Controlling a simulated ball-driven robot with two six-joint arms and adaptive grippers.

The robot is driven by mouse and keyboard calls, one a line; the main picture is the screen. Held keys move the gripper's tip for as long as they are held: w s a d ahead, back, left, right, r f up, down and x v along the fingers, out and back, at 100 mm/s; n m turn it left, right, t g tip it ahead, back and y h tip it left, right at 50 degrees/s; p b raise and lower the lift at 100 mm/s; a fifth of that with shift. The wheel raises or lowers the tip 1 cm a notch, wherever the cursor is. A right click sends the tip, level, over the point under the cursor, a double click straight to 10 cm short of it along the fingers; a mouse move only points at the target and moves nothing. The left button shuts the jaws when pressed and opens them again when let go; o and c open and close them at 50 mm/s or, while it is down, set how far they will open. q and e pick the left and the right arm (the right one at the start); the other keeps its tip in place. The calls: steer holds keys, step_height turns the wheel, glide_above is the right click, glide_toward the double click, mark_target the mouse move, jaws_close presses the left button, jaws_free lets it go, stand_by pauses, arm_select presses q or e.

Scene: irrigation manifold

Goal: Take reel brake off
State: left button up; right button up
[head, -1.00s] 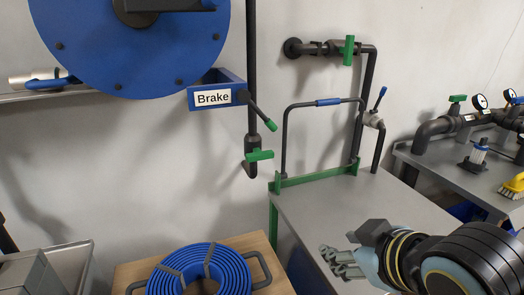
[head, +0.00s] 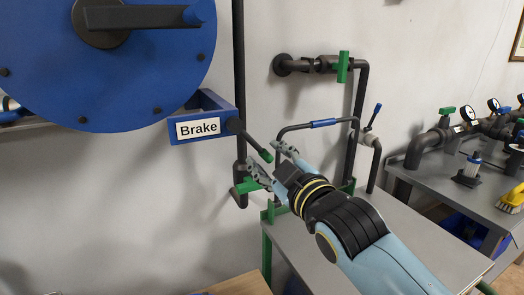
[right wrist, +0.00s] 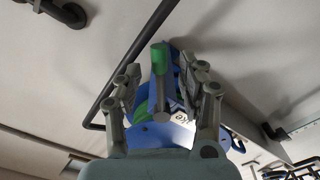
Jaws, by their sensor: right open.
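The reel brake is a blue bracket (head: 222,104) with a white "Brake" label (head: 198,128), below the big blue reel (head: 130,75). Its black lever (head: 252,141) slants down to the right and ends in a green tip (head: 266,155). My right gripper (head: 268,160) is open, with its fingertips on either side of the green tip. In the right wrist view, the green tip (right wrist: 160,58) shows between the spread fingers (right wrist: 163,82), with no clear contact. My left gripper is out of view.
A grey table (head: 410,225) with a green-edged frame and bent pipe is under my right arm. Another green valve handle (head: 343,67) is on the wall. Gauges (head: 467,112) stand far right.

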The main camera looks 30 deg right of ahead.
mark_target(265, 155)
steer(key=shift+w+d, duration=0.1)
steer(key=shift+w, duration=1.5)
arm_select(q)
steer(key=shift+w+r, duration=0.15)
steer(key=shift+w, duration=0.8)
arm_select(e)
steer(key=shift+c, duration=0.5)
jaws_close()
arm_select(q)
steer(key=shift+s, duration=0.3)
arm_select(e)
steer(key=shift+w+f, duration=0.1)
steer(key=shift+f, duration=0.1)
